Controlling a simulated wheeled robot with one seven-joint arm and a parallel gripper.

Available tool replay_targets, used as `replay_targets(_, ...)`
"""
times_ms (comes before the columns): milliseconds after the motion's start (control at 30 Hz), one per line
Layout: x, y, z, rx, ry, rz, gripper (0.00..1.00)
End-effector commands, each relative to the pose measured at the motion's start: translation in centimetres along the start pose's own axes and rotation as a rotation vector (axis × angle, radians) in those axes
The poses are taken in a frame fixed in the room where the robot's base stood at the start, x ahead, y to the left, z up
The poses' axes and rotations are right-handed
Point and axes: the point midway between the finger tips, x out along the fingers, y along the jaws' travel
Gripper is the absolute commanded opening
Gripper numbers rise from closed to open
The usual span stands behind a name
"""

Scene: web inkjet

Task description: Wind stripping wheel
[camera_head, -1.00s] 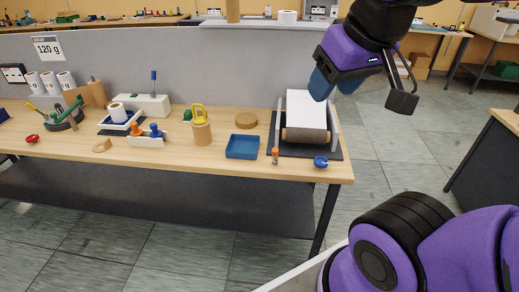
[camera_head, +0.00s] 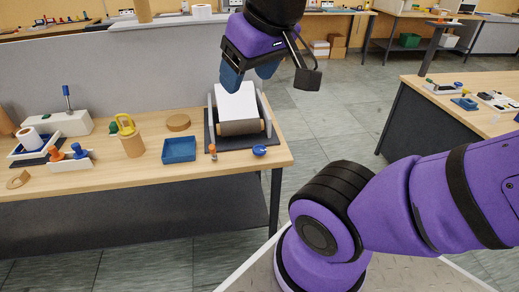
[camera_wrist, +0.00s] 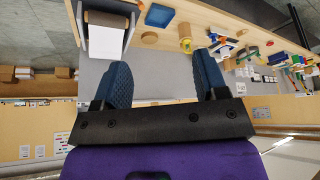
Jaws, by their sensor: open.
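A small winding stand (camera_head: 265,105) with dark side plates and base sits at the right end of the wooden bench. It holds a brown roller (camera_head: 240,127) with a white sheet (camera_head: 237,102) sloping down over it. It also shows at the upper left of the wrist view, with the brown roller (camera_wrist: 106,19) and the white sheet (camera_wrist: 105,42). My gripper (camera_head: 250,76) is open and empty, its blue fingers apart, above and behind the stand in the head view. In the wrist view the open gripper (camera_wrist: 160,62) has nothing between its fingers. I cannot tell which part is the stripping wheel.
A grey partition (camera_head: 130,72) rises behind. Another table stands right.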

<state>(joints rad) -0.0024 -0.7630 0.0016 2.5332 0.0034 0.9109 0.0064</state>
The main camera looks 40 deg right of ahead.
Motion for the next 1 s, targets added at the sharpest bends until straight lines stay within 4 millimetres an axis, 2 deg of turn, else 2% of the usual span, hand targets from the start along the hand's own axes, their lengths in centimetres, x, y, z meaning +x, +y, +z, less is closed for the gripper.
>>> replay_targets(33,0.1,0.0,-0.2,0.01,-0.005,-0.003,0.78)
replay_targets(67,0.3,0.1,-0.4,0.021,-0.009,-0.007,0.85)
replay_targets(100,0.5,0.1,-0.7,0.043,-0.016,-0.013,0.87)
replay_targets(267,2.4,0.8,-3.0,0.215,-0.071,-0.053,0.87)
replay_targets(467,6.2,2.5,-6.6,0.509,-0.155,-0.089,0.87)
replay_targets(700,11.6,5.2,-9.9,0.869,-0.248,-0.08,0.87)
replay_targets(1000,19.7,10.0,-12.4,1.321,-0.332,0.006,0.87)
